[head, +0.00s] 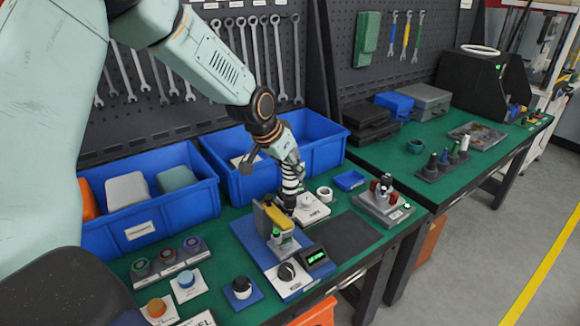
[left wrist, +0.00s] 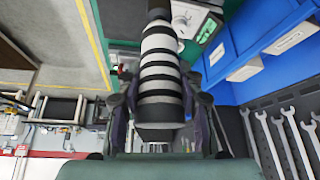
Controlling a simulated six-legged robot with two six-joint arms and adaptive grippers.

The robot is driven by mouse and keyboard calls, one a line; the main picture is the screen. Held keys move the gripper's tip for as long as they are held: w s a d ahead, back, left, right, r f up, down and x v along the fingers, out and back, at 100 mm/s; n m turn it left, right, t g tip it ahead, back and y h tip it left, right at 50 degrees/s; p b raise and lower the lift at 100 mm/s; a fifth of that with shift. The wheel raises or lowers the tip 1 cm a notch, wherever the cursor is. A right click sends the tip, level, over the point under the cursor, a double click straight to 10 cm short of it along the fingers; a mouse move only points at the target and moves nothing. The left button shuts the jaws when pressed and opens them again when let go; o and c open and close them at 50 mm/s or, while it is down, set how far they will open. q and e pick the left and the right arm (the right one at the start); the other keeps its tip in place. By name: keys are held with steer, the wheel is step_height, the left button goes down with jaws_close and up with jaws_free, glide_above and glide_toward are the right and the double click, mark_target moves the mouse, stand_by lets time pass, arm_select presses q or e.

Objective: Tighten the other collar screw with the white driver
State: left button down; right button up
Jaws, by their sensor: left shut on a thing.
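My left gripper (head: 291,168) is shut on the white driver (head: 290,186), which has black bands and points down at the bench. The banded driver (left wrist: 160,75) fills the middle of the left wrist view between the fingers (left wrist: 160,110). In the head view its dark lower end is beside a yellow-topped test fixture (head: 268,217) and in front of a white boxed device (head: 312,210). Whether the tip touches anything is unclear. I cannot make out the collar or its screws. My right gripper is in neither view.
A rack with red-handled tools (head: 383,196) stands right of a dark mat (head: 345,236). Blue bins (head: 150,205) line the back. A blue tray (head: 350,180) lies near the rack.

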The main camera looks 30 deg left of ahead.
arm_select(q)
steer(key=shift+f+b, duration=0.6)
steer(key=shift+f, duration=0.5)
stand_by(0.9)
steer(key=shift+f+p, duration=0.15)
steer(key=shift+p, duration=0.15)
stand_by(1.2)
steer(key=shift+r+p, duration=2.55)
steer(key=shift+f, duration=0.1)
